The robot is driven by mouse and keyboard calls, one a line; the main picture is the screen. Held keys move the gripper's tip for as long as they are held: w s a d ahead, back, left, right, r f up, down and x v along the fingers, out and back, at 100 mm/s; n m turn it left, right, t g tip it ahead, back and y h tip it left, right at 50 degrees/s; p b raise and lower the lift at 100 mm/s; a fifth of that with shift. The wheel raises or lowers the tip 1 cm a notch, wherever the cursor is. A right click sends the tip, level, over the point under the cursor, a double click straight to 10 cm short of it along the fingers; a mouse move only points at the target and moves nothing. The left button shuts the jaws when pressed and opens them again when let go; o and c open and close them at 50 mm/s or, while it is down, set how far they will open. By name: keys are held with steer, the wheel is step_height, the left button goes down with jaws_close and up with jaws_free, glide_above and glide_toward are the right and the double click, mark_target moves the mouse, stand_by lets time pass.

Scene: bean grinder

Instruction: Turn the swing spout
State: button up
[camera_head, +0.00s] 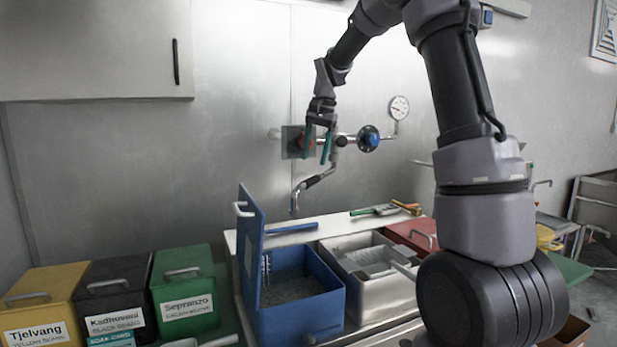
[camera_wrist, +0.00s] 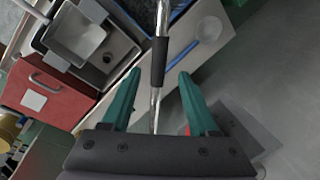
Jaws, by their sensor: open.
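The swing spout (camera_head: 322,177) is a bent metal pipe with a black sleeve, hanging from the wall piping and reaching down and left over the blue box. In the wrist view the spout (camera_wrist: 159,62) runs lengthwise in the gap between my green fingers, its black sleeve near the fingertips. My gripper (camera_head: 315,159) is open, its fingers pointing down just left of the pipe in the head view. In the wrist view my gripper (camera_wrist: 159,74) has a finger on each side of the spout, with visible gaps. I cannot tell the exact depth between fingers and pipe.
Yellow, black and green boxes stand left.

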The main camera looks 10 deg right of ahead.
mark_target(311, 179)
steer(key=f, duration=0.4)
steer(key=a+f, duration=0.1)
steer(key=f, duration=0.2)
steer(key=shift+w, duration=0.4)
steer(key=shift+r, duration=0.1)
jaws_close()
stand_by(0.8)
